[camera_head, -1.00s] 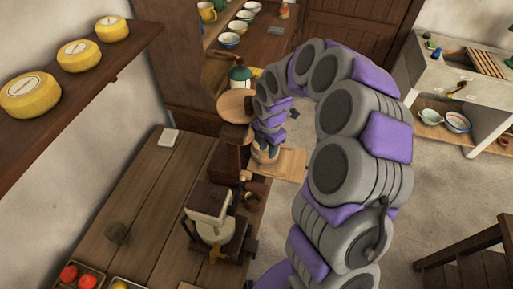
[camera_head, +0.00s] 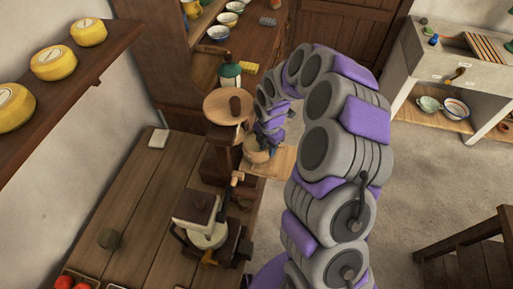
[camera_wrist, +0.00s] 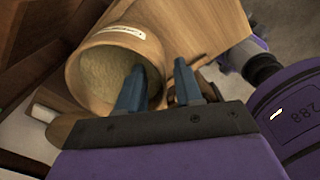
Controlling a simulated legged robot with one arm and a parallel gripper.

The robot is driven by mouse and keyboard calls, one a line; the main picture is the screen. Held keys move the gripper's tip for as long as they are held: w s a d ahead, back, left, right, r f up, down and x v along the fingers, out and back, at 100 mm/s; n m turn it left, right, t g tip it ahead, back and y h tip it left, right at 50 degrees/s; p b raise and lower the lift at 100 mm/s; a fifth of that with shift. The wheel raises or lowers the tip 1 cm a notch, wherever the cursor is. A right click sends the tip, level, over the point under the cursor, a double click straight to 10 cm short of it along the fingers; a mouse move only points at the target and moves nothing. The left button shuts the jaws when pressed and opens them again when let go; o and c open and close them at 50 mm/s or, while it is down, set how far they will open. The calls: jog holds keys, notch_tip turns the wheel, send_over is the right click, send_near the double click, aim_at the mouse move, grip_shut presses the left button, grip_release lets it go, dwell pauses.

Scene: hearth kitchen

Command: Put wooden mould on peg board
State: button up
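The wooden mould is a round, open tub with a pale label on its rim; it fills the upper left of the wrist view (camera_wrist: 92,85), its mouth facing the camera. In the head view it shows small (camera_head: 256,153) below the end of my arm. My gripper (camera_wrist: 158,66) has its two blue fingers apart. One finger is in front of the mould's mouth, seemingly inside it; the other is outside the right wall, so the fingers straddle the rim. No firm hold shows. I cannot make out a peg board for sure.
A light wooden board (camera_head: 285,161) lies beside the mould. A wooden stand with a round top (camera_head: 228,106) and a cream-and-brown device (camera_head: 205,222) stand on the plank table (camera_head: 150,205) left of my arm. A stone sink unit (camera_head: 457,70) stands far right. Floor between is clear.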

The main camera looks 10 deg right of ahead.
aim_at(266, 152)
jog(key=f, duration=0.1)
jog(key=d+f, duration=0.1)
jog(key=f, duration=0.1)
jog(key=shift+s+f, duration=0.1)
jog(key=shift+a+f, duration=0.15)
jog(key=shift+a, duration=0.55)
jog(key=shift+d, duration=0.25)
grip_shut()
dwell(0.4)
